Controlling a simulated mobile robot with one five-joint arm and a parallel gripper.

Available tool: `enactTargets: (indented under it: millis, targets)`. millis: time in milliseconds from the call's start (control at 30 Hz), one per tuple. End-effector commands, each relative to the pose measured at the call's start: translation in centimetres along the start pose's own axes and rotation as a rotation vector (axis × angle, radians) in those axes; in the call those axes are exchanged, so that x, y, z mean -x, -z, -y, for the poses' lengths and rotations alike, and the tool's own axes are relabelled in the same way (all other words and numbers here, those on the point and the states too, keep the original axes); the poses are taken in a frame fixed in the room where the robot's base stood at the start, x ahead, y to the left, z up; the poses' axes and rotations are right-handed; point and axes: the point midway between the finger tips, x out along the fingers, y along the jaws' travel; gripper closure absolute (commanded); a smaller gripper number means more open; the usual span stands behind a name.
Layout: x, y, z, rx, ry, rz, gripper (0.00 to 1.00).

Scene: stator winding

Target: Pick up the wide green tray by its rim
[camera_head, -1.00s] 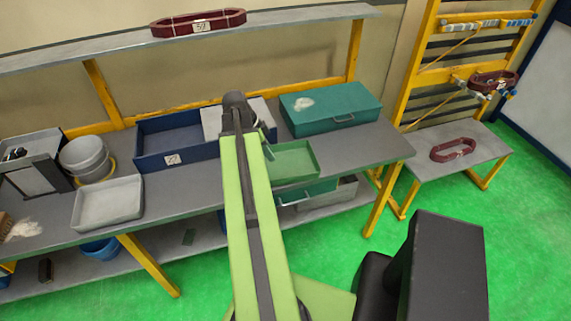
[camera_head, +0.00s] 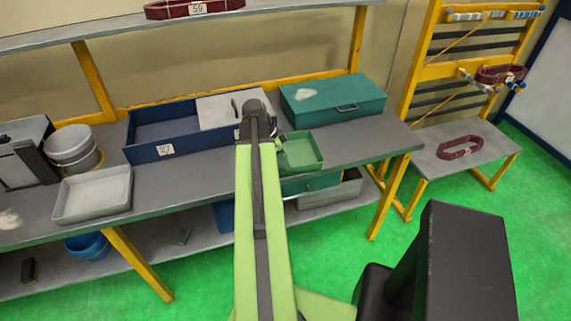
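The wide green tray (camera_head: 303,166) is a shallow, open, light green tray on the grey workbench, right of centre. Its floor looks empty, and its left end is partly hidden by my arm. My arm reaches from the bottom of the picture up to a dark joint above and left of the tray. A small part of my gripper (camera_head: 280,136) seems to show just right of the arm, by the tray's back left corner. The fingers are mostly hidden, so I cannot tell whether they touch the rim.
A blue bin (camera_head: 165,151) with a pale board on it stands left of my arm. A closed teal case (camera_head: 335,100) stands behind the tray. A grey tray (camera_head: 95,196) lies at the left. Bare bench top (camera_head: 370,140) shows right of the green tray.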

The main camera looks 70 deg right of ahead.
Motion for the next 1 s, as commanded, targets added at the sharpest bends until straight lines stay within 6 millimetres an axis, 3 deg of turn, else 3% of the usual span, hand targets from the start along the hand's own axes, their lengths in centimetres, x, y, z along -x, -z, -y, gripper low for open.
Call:
enactTargets:
  millis: [133,333,600,833,1000]
  targets:
    - [-1.4,0.2,-0.3,-0.002,-0.001,0.000,0.68]
    - [-5.0,0.5,-0.8,-0.002,-0.001,0.000,0.68]
    - [-5.0,0.8,-0.8,-0.002,-0.001,0.000,0.68]
    - [-5.0,0.9,-0.8,-0.002,-0.001,0.000,0.98]
    - [-5.0,0.9,-0.8,-0.002,-0.001,0.000,1.00]
